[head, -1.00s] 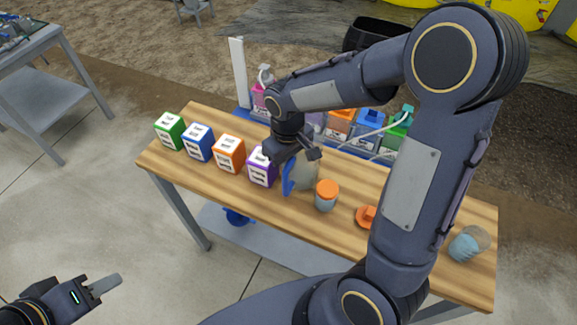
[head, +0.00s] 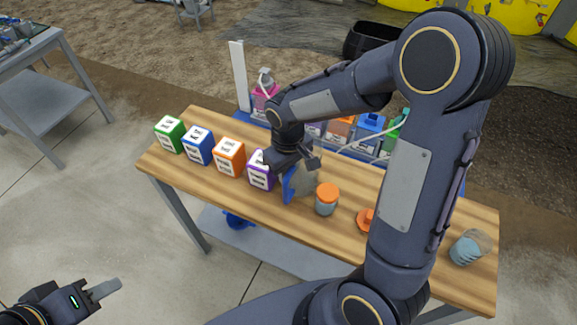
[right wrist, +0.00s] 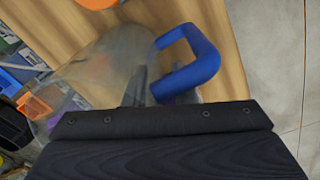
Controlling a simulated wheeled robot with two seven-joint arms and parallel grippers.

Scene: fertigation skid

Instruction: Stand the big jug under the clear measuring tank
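The big jug (head: 305,178) is clear with a blue handle and stands on the wooden table. In the right wrist view the clear body (right wrist: 108,62) and the blue handle (right wrist: 190,62) are close to my right gripper (right wrist: 142,88). A dark finger shows between body and handle; whether it grips is hidden. In the head view my right gripper (head: 296,164) is at the jug's top, partly covering it. My left gripper (head: 105,290) is away from the table at lower left, apparently empty; its finger gap is unclear. I cannot make out the clear measuring tank; my right arm covers part of the back.
Green (head: 170,134), blue (head: 198,145), orange (head: 229,157) and purple (head: 260,170) boxes line the table left of the jug. An orange-lidded jar (head: 326,199) is close on its right. An orange piece (head: 365,219) and a clear cup (head: 469,248) are further right. Coloured containers (head: 340,128) stand behind.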

